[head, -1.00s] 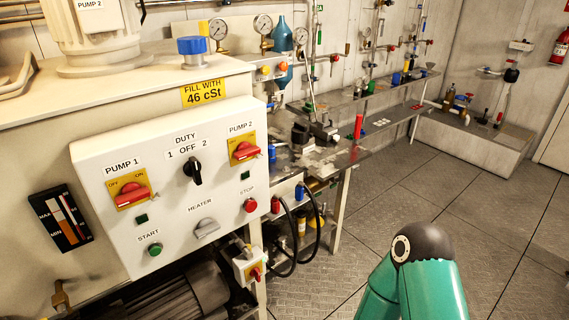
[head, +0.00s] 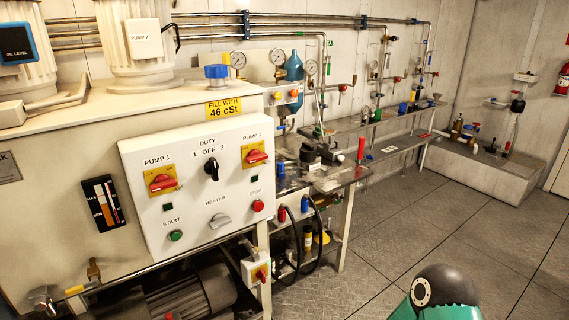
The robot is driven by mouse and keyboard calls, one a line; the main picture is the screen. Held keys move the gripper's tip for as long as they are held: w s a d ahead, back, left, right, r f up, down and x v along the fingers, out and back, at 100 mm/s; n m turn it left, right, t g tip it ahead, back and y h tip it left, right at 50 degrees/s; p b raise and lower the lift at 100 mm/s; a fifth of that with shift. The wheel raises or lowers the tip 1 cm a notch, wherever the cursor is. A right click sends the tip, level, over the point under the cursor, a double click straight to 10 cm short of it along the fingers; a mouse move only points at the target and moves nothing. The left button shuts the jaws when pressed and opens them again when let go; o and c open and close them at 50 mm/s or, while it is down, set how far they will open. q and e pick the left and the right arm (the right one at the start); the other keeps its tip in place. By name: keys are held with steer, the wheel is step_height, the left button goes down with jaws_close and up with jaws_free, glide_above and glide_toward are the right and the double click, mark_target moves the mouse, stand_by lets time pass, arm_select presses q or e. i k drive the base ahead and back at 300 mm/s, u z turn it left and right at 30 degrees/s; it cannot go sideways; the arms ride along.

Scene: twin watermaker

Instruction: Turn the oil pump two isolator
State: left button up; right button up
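The pump 2 isolator (head: 257,156) is a red rotary handle on a yellow plate, at the upper right of the white control panel (head: 190,205) in the head view. Its handle lies nearly level, tilted slightly. The similar pump 1 isolator (head: 163,182) sits at the panel's left. Between them is the black duty selector (head: 211,167), its pointer roughly upright. Neither gripper is in view. Only a teal and black part of my arm shows at the bottom right, well away from the panel.
Below are the heater knob (head: 219,219), green start button (head: 176,236) and red stop button (head: 258,206). A small red-and-yellow switch box (head: 256,270) sticks out under the panel. A steel workbench (head: 318,178) stands to the right. The floor (head: 385,240) at right is clear.

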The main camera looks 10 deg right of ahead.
mark_target(254, 155)
steer(key=u, duration=0.15)
steer(key=i, duration=0.9)
steer(key=z, duration=0.1)
